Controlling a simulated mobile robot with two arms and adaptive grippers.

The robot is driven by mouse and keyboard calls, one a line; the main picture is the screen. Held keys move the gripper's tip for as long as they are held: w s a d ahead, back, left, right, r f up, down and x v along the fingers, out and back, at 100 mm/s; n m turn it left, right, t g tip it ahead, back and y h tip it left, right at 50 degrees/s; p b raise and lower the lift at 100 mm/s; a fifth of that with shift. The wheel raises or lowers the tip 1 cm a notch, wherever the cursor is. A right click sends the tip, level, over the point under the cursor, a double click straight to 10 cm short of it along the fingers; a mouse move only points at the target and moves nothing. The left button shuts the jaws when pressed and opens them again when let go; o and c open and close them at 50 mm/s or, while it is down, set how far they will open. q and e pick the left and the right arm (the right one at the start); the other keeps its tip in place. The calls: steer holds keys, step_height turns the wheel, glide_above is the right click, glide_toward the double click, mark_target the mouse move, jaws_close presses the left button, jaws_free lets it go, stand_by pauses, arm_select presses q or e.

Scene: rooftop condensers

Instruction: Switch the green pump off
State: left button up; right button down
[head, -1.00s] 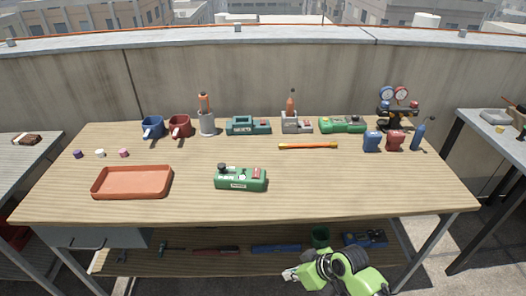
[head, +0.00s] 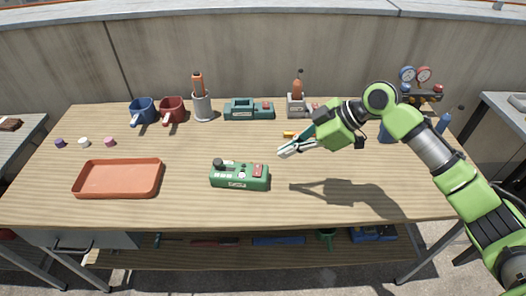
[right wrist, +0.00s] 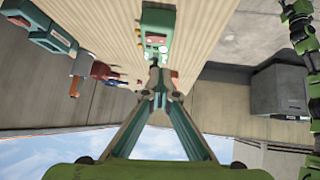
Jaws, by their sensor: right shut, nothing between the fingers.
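A green device with a black knob and a red switch (head: 240,175) sits at the front middle of the table; it looks like the green pump. The right wrist view also shows a green device (right wrist: 157,32) just beyond the fingertips. I cannot tell the switch position. My right gripper (head: 284,152) is shut and empty, above the table, right of and slightly behind the green device, pointing left towards it without touching. Its closed fingers also show in the right wrist view (right wrist: 159,78). My left gripper is not in view.
An orange tray (head: 118,163) lies left of the device. My right arm covers items at the back right. The front right is clear.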

step_height(320, 180, up, 2)
steer(key=w+r, duration=0.1)
steer(key=w, duration=0.1)
steer(key=p, duration=0.2)
glide_above(254, 166)
steer(key=s+d, duration=0.1)
steer(key=d, duration=0.1)
steer(key=f, duration=0.7)
steer(key=shift+s+d+f, duration=0.1)
steer(key=shift+d, duration=0.1)
step_height(254, 166, down, 3)
steer(key=shift+d+r, duration=0.1)
steer(key=shift+r, duration=0.1)
steer(key=shift+w+d+f, duration=0.1)
steer(key=shift+w+f, duration=0.15)
steer(key=shift+f, duration=0.45)
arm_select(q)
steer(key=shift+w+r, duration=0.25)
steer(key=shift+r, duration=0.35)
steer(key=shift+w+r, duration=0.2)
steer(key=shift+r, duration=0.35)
